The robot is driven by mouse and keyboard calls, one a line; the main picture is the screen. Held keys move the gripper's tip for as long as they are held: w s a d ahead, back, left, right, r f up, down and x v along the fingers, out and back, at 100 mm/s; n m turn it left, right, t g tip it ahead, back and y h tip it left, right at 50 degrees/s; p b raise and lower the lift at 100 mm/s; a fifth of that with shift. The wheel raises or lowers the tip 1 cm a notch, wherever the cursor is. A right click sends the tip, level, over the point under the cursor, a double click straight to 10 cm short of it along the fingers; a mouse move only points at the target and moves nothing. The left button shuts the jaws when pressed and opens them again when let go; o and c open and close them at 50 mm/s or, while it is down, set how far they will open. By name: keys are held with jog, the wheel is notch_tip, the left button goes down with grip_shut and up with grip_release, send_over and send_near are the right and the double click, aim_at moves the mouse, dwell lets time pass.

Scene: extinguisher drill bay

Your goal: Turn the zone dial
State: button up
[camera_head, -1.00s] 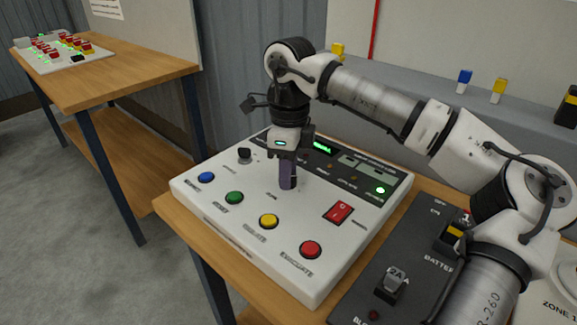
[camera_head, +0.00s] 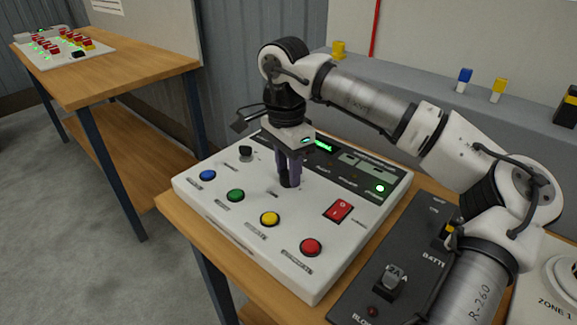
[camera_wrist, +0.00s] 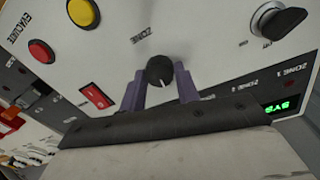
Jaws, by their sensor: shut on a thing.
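The control panel (camera_head: 215,209) is a white box with a dark upper strip, lying on a wooden bench. My gripper (camera_head: 289,180) points down at its middle. In the wrist view, my gripper (camera_wrist: 160,87) has its two purple fingers on either side of a round black dial (camera_wrist: 159,71) with a white pointer line, shut on it. In the head view the fingers mostly hide this dial. A second black knob (camera_head: 245,151) stands at the panel's upper left, apart from my gripper; it also shows in the wrist view (camera_wrist: 282,21).
Blue (camera_head: 207,175), green (camera_head: 235,196), yellow (camera_head: 270,219) and red (camera_head: 311,247) buttons line the panel's front. A red rocker switch (camera_head: 339,210) is right of my gripper. A dark battery panel (camera_head: 353,301) lies further right.

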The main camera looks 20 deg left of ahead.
aim_at(285, 171)
jog(key=shift+n, duration=0.5)
jog(key=o, duration=1)
jog(key=shift+c, duration=0.2)
notch_tip(285, 171, up, 14)
jog(key=shift+w+a, duration=0.2)
jog(key=shift+a, duration=0.2)
jog(key=shift+f, duration=0.1)
